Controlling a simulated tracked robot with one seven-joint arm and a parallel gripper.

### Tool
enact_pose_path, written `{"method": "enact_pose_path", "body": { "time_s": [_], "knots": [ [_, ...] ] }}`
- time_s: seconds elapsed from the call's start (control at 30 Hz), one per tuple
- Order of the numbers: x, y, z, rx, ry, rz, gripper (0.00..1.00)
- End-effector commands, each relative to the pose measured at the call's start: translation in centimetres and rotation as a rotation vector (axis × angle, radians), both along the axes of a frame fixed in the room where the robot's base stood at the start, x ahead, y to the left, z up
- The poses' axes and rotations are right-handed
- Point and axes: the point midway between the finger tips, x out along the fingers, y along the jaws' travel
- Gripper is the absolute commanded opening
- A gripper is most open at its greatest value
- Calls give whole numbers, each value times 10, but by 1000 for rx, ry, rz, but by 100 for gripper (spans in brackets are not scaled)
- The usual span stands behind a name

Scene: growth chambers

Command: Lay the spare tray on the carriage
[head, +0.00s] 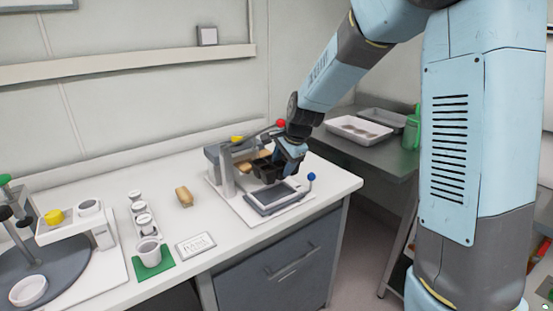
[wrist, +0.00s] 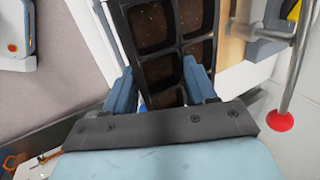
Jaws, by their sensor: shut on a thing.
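My gripper (head: 286,160) is shut on a black cell tray with brown soil in its cells, which looks like the spare tray (head: 265,168). In the wrist view the tray (wrist: 165,40) lies between the two blue fingers (wrist: 168,88) and runs out of the top of the picture. In the head view the tray is above the bench machine, over the back of a flat grey plate with a pale top (head: 272,197), which looks like the carriage. The plate's front part is bare. I cannot tell whether the tray touches the machine.
The machine has a red-knobbed lever (wrist: 280,122) close to my gripper and a blue knob (head: 311,176) at the plate's right. Cups (head: 148,252), a card (head: 196,245) and a tan block (head: 184,196) stand left. A white tray (head: 358,130) lies on the side bench.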

Motion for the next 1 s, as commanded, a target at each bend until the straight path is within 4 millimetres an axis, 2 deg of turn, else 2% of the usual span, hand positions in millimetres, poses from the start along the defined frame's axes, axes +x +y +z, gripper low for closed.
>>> {"method": "enact_pose_path", "body": {
  "time_s": [0.37,0.8,1.0],
  "knots": [
    [-5,15,-23,-1,1,26,0],
    [-5,17,-55,0,2,28,0],
    [-5,17,-62,0,1,28,0]
  ]
}}
